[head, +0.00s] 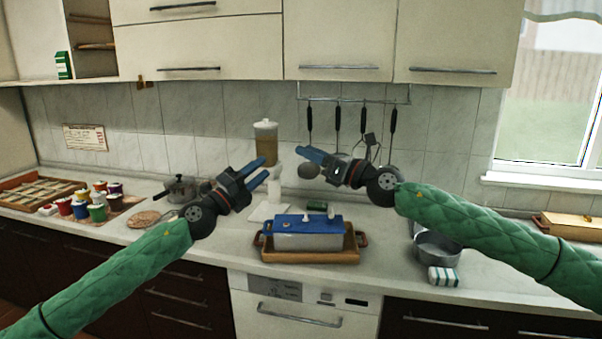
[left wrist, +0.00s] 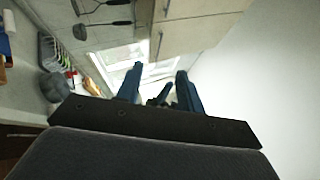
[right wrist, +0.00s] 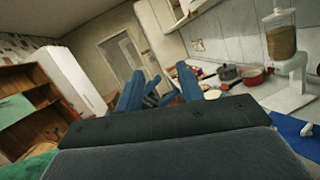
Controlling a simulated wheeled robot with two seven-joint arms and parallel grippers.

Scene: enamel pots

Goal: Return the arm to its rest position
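My left gripper (head: 263,169) is raised above the counter, left of the middle. Its two blue fingers stand apart with nothing between them, as the left wrist view (left wrist: 156,82) also shows. My right gripper (head: 306,160) is raised above the counter, right of the middle, pointing left. Its fingers are apart and empty in the right wrist view (right wrist: 160,82). Both arms are bent inward, with the grippers close to each other but not touching.
Below the grippers, a white box with a blue lid (head: 308,232) sits in a wooden tray (head: 310,257). A grey pan (head: 437,246) and a striped block (head: 443,277) stand right. Several colourful cups (head: 96,212) and a lidded pot (head: 183,189) stand left. Utensils hang behind.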

